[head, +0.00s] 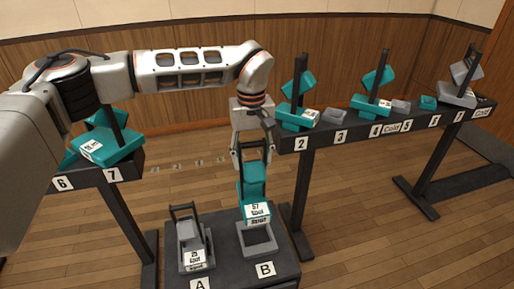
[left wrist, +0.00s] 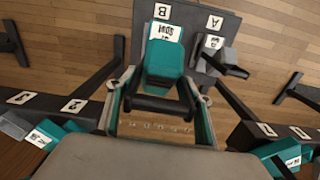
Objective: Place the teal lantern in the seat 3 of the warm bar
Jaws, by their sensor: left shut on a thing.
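A teal lantern (head: 253,185) with a white label hangs below my left gripper (head: 252,150), which is shut on its dark handle. It is at the B place of the dark stand, over or just behind a grey seat frame (head: 257,238); whether it touches is unclear. In the left wrist view the lantern (left wrist: 166,62) lies beyond the fingers (left wrist: 158,103), with its handle between them. The bar at right (head: 345,133) carries signs that seem to read "Cold". Another bar at left (head: 97,178) shows numbers 6 and 7. My right gripper is out of view.
A grey lantern (head: 193,245) stands at place A of the dark stand (head: 230,278). Teal lanterns stand on the right bar (head: 297,112) and left bar (head: 112,148). Open floor (head: 390,240) lies at the right front.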

